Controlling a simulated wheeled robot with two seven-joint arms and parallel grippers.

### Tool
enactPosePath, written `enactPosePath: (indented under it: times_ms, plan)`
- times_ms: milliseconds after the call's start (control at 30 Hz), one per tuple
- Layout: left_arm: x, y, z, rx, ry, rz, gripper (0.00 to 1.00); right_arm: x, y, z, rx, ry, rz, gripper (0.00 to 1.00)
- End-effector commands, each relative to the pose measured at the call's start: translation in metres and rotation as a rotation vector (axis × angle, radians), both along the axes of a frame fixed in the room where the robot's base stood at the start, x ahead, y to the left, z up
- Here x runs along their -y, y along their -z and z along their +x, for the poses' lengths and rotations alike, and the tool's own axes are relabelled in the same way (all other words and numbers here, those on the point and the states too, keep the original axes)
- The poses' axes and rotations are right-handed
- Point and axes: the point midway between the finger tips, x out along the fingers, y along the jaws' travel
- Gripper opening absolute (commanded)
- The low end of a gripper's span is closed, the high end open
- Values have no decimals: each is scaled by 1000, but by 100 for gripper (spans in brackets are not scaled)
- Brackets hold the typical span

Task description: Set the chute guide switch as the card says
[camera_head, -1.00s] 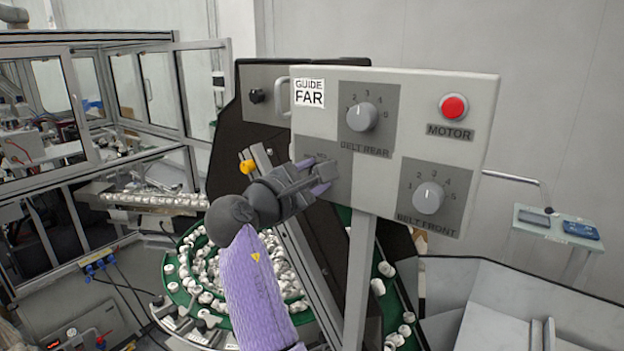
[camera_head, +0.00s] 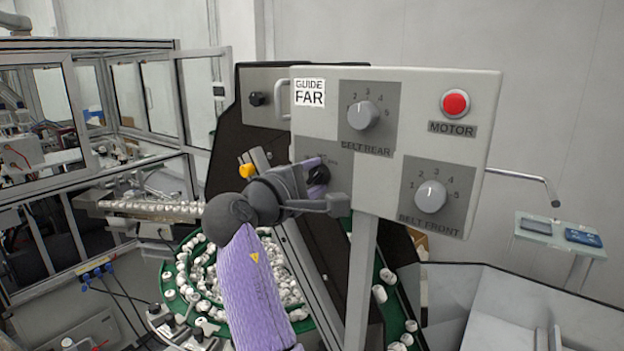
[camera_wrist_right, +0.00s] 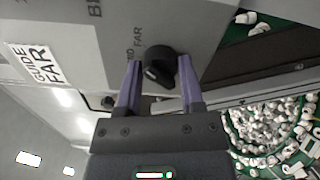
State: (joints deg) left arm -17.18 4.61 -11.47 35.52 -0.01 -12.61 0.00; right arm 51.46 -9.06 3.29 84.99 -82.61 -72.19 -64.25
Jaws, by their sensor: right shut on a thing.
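The card (camera_head: 309,93) on the control panel reads GUIDE FAR; it also shows in the right wrist view (camera_wrist_right: 36,64). The guide switch is a black knob (camera_wrist_right: 158,67) low on the panel's left side, with labels MID and FAR beside it in the right wrist view. In the head view the knob (camera_head: 319,175) is partly covered by my gripper. My right gripper (camera_head: 324,186) is shut on this knob, one purple finger on each side. Which label the knob points to, I cannot tell. My left gripper is out of view.
The panel also carries the BELT REAR dial (camera_head: 363,115), BELT FRONT dial (camera_head: 431,195) and red MOTOR button (camera_head: 455,103). A handle (camera_head: 283,98) stands at its left edge. A green bowl (camera_head: 172,293) of white caps lies below, left of the panel post (camera_head: 361,285).

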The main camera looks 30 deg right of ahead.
Motion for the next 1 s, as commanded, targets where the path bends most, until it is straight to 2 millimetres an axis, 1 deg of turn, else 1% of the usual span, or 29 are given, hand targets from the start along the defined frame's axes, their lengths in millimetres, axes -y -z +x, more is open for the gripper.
enactPosePath:
  times_ms: [300, 333, 367, 400, 467, 500, 767, 867, 1000]
  plan:
    - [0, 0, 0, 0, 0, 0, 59, 0, 1, 0, 1, 0, 4, 0]
    - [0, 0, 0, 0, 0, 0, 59, 0, 1, 0, 1, 0, 4, 55]
    - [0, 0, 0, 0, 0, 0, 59, 0, 1, 0, 0, 0, 3, 62]
    - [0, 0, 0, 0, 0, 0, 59, 0, 1, 0, 0, 0, 2, 70]
    - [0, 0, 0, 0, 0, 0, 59, 0, 1, 0, 0, 0, 2, 83]
    - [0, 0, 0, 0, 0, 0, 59, 0, 1, 0, 0, 0, 2, 84]
    - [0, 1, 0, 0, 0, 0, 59, -2, 1, -1, 0, -1, 2, 84]
    - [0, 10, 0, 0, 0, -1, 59, -17, 4, -6, 1, -5, 2, 84]
    - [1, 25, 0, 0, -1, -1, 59, -51, 6, -20, 3, -5, 5, 84]
